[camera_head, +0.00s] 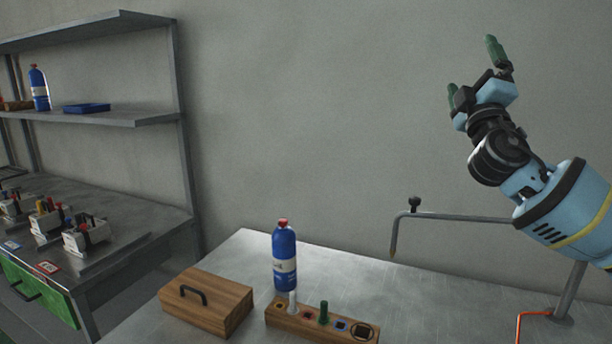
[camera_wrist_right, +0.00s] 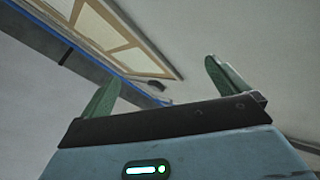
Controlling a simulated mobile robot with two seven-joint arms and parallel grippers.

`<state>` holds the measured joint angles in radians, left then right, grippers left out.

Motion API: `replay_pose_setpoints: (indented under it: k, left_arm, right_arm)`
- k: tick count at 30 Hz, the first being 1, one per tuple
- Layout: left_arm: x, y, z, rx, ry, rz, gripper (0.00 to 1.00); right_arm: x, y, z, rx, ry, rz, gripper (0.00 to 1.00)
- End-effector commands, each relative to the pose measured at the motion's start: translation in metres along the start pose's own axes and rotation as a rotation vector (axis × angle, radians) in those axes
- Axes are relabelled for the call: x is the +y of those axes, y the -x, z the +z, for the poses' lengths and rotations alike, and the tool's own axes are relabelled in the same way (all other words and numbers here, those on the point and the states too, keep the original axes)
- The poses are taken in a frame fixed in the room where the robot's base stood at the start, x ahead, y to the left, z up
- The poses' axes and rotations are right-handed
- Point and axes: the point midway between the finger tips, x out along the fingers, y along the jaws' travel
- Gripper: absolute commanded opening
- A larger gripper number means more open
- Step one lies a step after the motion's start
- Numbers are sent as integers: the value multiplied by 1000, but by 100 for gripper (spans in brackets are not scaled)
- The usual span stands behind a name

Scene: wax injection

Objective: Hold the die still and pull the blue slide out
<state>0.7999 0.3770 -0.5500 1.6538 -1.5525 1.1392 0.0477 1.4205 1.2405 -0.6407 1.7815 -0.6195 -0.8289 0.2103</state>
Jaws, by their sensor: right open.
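My left gripper is not in view.
A light metal table (camera_head: 440,290) holds a wooden box (camera_head: 205,302) with a black handle, a blue bottle (camera_head: 285,258) and a wooden peg block (camera_head: 300,322). A bent grey pipe (camera_head: 455,216) reaches over it. A shelf (camera_head: 110,118) stands above the left bench (camera_head: 140,210).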

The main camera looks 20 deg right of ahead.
Motion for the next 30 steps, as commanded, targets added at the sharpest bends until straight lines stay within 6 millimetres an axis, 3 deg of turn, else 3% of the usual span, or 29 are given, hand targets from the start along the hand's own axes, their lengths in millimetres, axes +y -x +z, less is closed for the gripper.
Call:
replay_pose_setpoints:
  k: [1,6,11,15,22,30]
  left_arm:
    - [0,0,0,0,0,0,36]
    - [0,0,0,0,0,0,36]
    - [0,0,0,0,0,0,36]
    - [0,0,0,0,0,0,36]
    - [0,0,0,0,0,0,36]
    - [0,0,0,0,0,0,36]
  right_arm:
    - [-22,10,-13,-24,-116,-65,100]
    - [-90,48,-48,-150,-459,-293,100]
    - [-145,96,-84,-284,-693,-508,100]
    - [-184,146,-117,-413,-841,-698,100]
    - [-225,242,-169,-641,-976,-1009,100]
    - [-233,368,-219,-915,-957,-1359,100]
